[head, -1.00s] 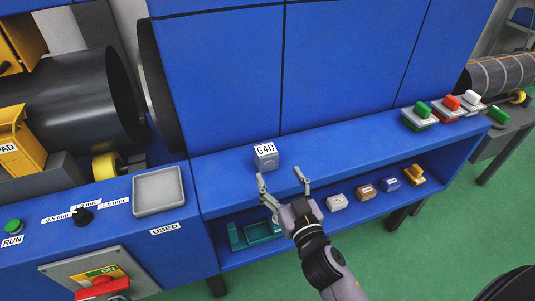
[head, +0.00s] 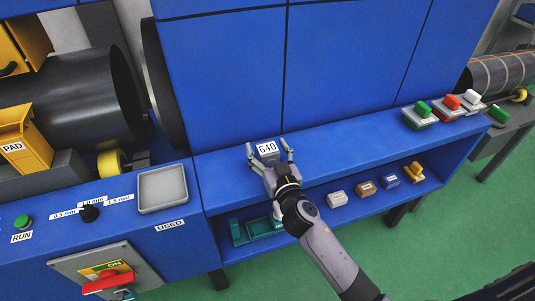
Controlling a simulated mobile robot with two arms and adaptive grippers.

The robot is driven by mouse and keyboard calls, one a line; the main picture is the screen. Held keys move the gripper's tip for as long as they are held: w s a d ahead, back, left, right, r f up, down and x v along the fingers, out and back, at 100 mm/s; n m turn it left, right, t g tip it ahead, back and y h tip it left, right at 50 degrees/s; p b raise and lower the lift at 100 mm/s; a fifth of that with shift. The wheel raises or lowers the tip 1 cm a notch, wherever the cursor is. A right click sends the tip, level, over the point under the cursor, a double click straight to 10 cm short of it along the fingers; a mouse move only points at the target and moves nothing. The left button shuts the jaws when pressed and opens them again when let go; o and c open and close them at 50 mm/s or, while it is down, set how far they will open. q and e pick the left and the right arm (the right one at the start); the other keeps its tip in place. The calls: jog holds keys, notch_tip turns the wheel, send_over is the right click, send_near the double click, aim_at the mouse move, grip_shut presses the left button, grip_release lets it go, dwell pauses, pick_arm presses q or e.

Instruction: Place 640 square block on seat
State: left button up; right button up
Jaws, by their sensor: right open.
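The 640 square block (head: 267,148) is a grey block with a white label on top, standing on the blue upper shelf (head: 340,145). My right gripper (head: 269,153) is open, with one finger to the left and one to the right of the block. I cannot tell whether the fingers touch it. The lower part of the block is hidden by the gripper. A teal fixture (head: 252,231) sits in the lower shelf, partly hidden by my arm; I cannot tell whether it is the seat. My left gripper is not in view.
White (head: 337,198), brown (head: 364,188) and blue (head: 388,181) blocks and a yellow piece (head: 414,172) stand in the lower shelf. A grey tray (head: 163,205) marked USED lies at left.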

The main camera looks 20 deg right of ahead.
jog(key=shift+s, duration=0.1)
jog(key=shift+c, duration=0.3)
grip_shut()
jog(key=shift+r, duration=0.1)
dwell(0.6)
